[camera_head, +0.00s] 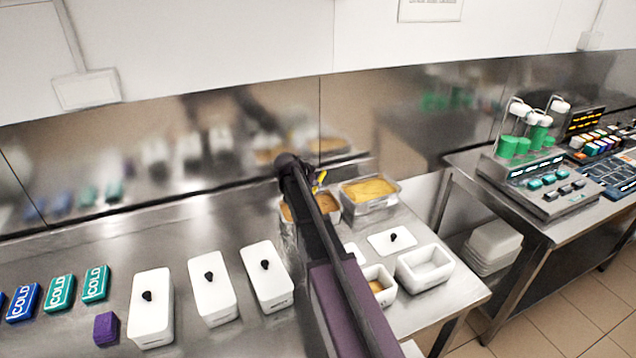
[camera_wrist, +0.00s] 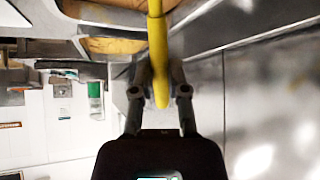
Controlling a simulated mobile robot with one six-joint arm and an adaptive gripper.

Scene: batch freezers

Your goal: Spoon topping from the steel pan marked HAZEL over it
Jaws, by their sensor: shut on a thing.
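My gripper (camera_wrist: 159,80) is shut on a yellow spoon handle (camera_wrist: 156,35) in the wrist view. In the head view a short piece of the yellow handle (camera_head: 320,178) shows beside my dark arm. Two steel pans of golden-brown topping stand at the back of the bench: the right pan (camera_head: 371,207) is in clear view, the left pan (camera_head: 287,228) is partly behind my arm. No HAZEL mark is readable on either. A small white tub (camera_head: 388,297) with tan contents stands in front, partly hidden by my arm. The spoon's bowl is not clearly visible.
An empty white tub (camera_head: 425,266) and a loose white lid (camera_head: 392,241) lie to the right. Lidded white tubs (camera_head: 213,288), COLD packs (camera_head: 59,293) and a purple block (camera_head: 106,329) are at left. A steel wall closes the back. A console (camera_head: 540,185) stands on another table.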

